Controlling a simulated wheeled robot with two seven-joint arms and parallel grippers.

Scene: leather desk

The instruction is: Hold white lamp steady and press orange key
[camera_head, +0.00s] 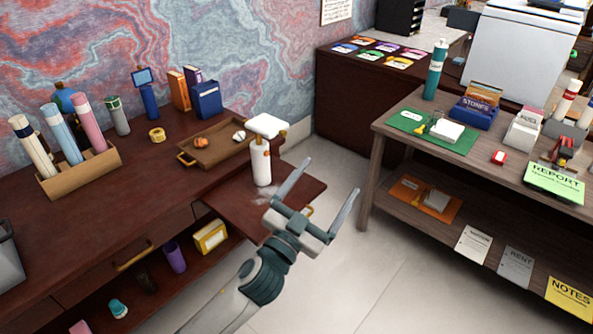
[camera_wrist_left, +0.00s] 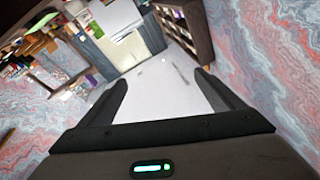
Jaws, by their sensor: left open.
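The white lamp (camera_head: 261,169) stands upright on a dark red-brown pull-out board at the right end of the leather desk, in the head view. Its flat white head (camera_head: 268,125) is on top. A small orange spot, which looks like the orange key (camera_head: 267,153), shows on the right side of its body. My left gripper (camera_head: 328,179) is open and empty, to the right of the lamp and apart from it. The left wrist view shows its open fingers (camera_wrist_left: 172,92) with floor between them; I cannot make out the lamp there. My right gripper is not in view.
A wooden tray (camera_head: 212,157) with small orange and white items lies left of the lamp. A holder with rolled tubes (camera_head: 80,172) stands farther left. A wooden side table (camera_head: 480,147) with several items stands right. Bare floor (camera_head: 350,270) lies between.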

